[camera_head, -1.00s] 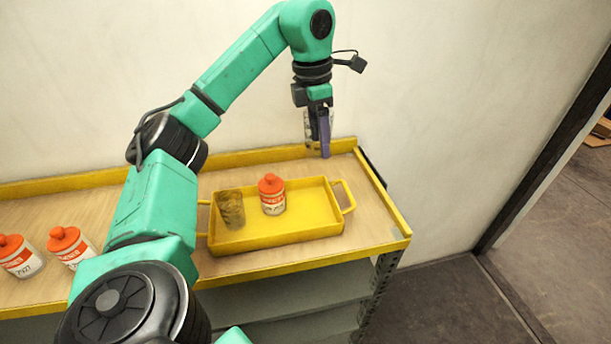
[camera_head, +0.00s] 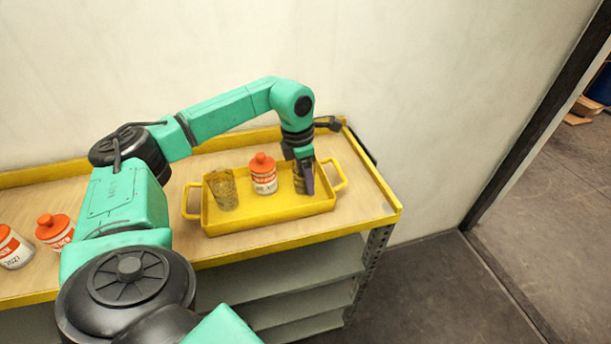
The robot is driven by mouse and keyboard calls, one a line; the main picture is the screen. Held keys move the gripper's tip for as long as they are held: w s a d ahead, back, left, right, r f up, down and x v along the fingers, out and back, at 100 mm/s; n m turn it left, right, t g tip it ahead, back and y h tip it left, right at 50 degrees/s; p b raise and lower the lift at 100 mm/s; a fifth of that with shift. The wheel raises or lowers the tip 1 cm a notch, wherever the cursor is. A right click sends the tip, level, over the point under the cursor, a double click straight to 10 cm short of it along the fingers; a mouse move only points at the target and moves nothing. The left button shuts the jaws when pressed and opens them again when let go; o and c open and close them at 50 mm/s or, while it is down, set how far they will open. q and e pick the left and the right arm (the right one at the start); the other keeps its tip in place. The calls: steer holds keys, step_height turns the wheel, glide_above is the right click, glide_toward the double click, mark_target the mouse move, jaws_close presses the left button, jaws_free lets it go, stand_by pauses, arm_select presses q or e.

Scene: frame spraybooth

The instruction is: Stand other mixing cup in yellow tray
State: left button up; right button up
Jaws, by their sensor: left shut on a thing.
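The yellow tray (camera_head: 262,221) sits on the bench near its right end. One mixing cup (camera_head: 222,190), see-through and brownish, stands in the left part of the tray. A white bottle with an orange cap (camera_head: 263,175) stands in the middle of the tray. My left gripper (camera_head: 306,180) reaches down into the right part of the tray, shut on the other mixing cup (camera_head: 298,184). That cup looks upright and is partly hidden by the fingers. I cannot tell whether its base touches the tray floor. My right gripper is not in view.
Two more orange-capped bottles (camera_head: 54,231) stand on the wooden bench top (camera_head: 370,205) at the left, beside my arm. The bench has a raised yellow rim and grey shelves (camera_head: 300,285) below. A plain wall is behind.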

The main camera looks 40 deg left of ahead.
arm_select(q)
steer(key=o, duration=1.3)
steer(key=shift+r, duration=0.5)
step_height(320, 180, up, 11)
steer(key=s+b, duration=0.1)
steer(key=b, duration=0.1)
steer(key=shift+s+a+r, duration=0.15)
steer(key=shift+a, duration=0.2)
